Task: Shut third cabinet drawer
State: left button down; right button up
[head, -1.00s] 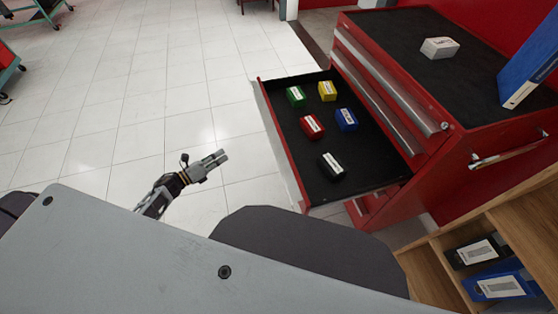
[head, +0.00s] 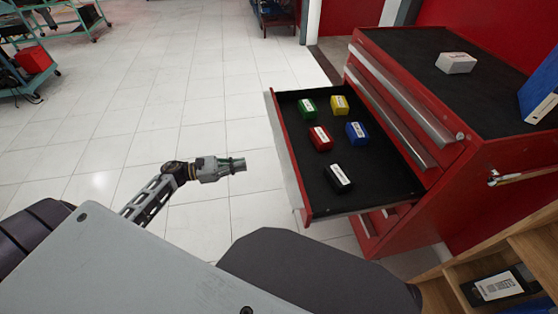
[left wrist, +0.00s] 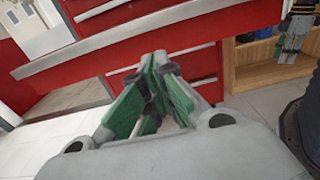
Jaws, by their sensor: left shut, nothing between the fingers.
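The red cabinet (head: 462,163) stands on the right in the head view. One of its drawers (head: 312,192) is pulled out, with a black liner and several small boxes inside, coloured green, yellow, red, blue and black. Its front faces left, toward my left gripper. My left gripper (head: 243,164) is shut and empty, a short way left of the drawer front and apart from it. In the left wrist view, the green-padded fingers (left wrist: 158,62) meet at their tips, with the drawer front (left wrist: 130,48) crossing above and behind them.
A white box (head: 456,63) and a blue binder (head: 541,92) sit on the cabinet top. A wooden shelf (head: 535,243) stands at the lower right. The tiled floor left of the drawer is clear. Carts (head: 62,30) stand far back.

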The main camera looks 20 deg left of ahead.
pick_arm(q)
jog(key=shift+d, duration=0.1)
jog(key=x, duration=1.4)
jog(key=shift+b, duration=0.35)
pick_arm(e)
jog(key=shift+w+a+r, duration=0.15)
jog(key=shift+r, duration=0.35)
jog(key=shift+f, duration=0.1)
